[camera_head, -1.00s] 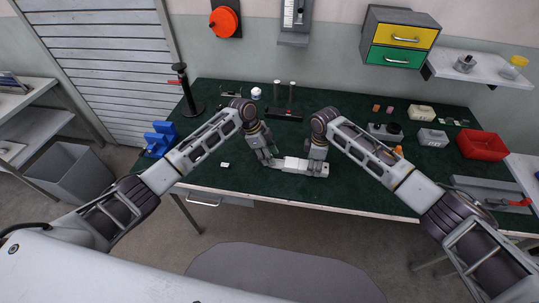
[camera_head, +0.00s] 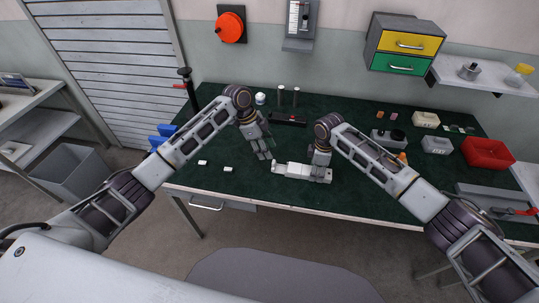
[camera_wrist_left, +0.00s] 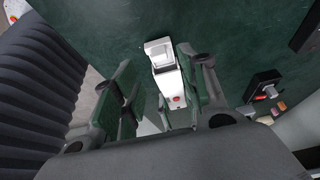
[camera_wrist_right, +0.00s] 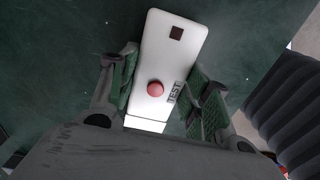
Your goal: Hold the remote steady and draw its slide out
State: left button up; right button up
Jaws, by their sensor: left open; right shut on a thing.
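The white remote (camera_head: 302,172) lies near the front of the green table, its narrower end to the left. My right gripper (camera_head: 320,169) is shut around its body. The right wrist view shows the remote (camera_wrist_right: 168,60) with a red button, a dark square and a TEST label between the fingers (camera_wrist_right: 162,95). A brighter white end piece (camera_wrist_right: 145,124), the slide by its look, shows past a seam. The left wrist view shows this slide (camera_wrist_left: 160,52) with a grey recess. My left gripper (camera_head: 266,156) is open, empty and apart from the remote, just left of it.
Two small white pieces (camera_head: 202,162) (camera_head: 228,169) lie on the table to the left. A black stand with posts (camera_head: 288,119) is behind the grippers. A red bin (camera_head: 487,153) and small boxes stand at the right. The table's front edge is close to the remote.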

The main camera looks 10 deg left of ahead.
pick_arm(q)
jog(key=shift+v, duration=2.6)
jog(key=shift+a, duration=0.1)
pick_arm(e)
jog(key=o, duration=1.2)
jog(key=shift+c, duration=0.2)
notch_tip(320, 180, up, 12)
pick_arm(q)
jog(key=shift+f, duration=0.1)
pick_arm(e)
jog(key=shift+f, duration=0.1)
